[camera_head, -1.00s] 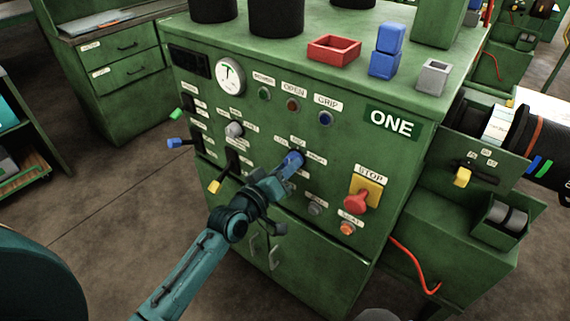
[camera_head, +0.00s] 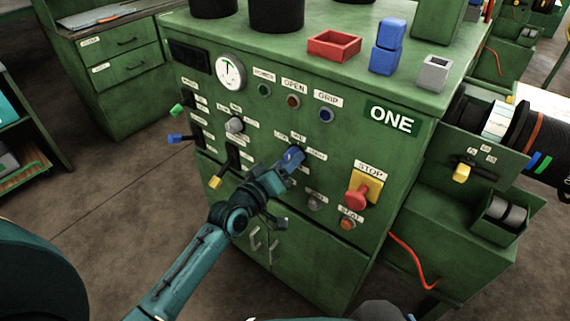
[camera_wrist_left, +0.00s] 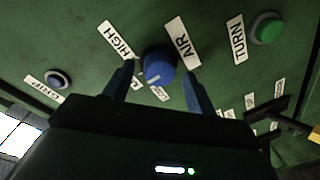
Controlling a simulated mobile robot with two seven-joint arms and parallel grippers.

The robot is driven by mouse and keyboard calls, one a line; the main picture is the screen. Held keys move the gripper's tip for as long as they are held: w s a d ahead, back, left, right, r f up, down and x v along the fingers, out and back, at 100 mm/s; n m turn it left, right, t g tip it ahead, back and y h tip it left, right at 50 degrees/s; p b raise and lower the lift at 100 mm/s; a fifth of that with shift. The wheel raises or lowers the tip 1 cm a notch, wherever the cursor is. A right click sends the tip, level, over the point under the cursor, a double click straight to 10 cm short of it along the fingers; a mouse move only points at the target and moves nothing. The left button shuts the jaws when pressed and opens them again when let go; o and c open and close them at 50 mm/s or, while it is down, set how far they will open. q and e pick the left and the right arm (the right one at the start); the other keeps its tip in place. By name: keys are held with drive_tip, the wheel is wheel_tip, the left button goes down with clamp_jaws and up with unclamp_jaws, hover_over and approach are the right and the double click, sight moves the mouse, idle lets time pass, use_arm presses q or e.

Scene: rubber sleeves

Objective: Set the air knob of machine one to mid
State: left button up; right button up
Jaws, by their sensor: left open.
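The green machine one shows its front panel in the head view, with a plate reading ONE (camera_head: 390,119). The blue air knob (camera_wrist_left: 158,66) is in the left wrist view, beside the AIR label (camera_wrist_left: 183,42) and the HIGH label (camera_wrist_left: 115,40). My left gripper (camera_wrist_left: 160,88) is open, with one finger on each side of the knob. Whether the fingers touch the knob I cannot tell. In the head view the left gripper (camera_head: 287,165) is at the panel and the knob (camera_head: 293,155) is partly covered by it. My right gripper is not in view.
A yellow-backed red STOP button (camera_head: 357,196) and an orange button (camera_head: 347,224) stick out to the right of my gripper. A grey knob (camera_head: 235,125) and a yellow-tipped lever (camera_head: 215,182) are to the left. A red tray (camera_head: 334,46) and blue blocks (camera_head: 386,60) stand on top.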

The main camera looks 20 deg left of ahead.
use_arm(q)
drive_tip(key=f+v, duration=0.1)
drive_tip(key=v, duration=1.2)
drive_tip(key=shift+r+b, duration=0.35)
drive_tip(key=shift+r, duration=0.1)
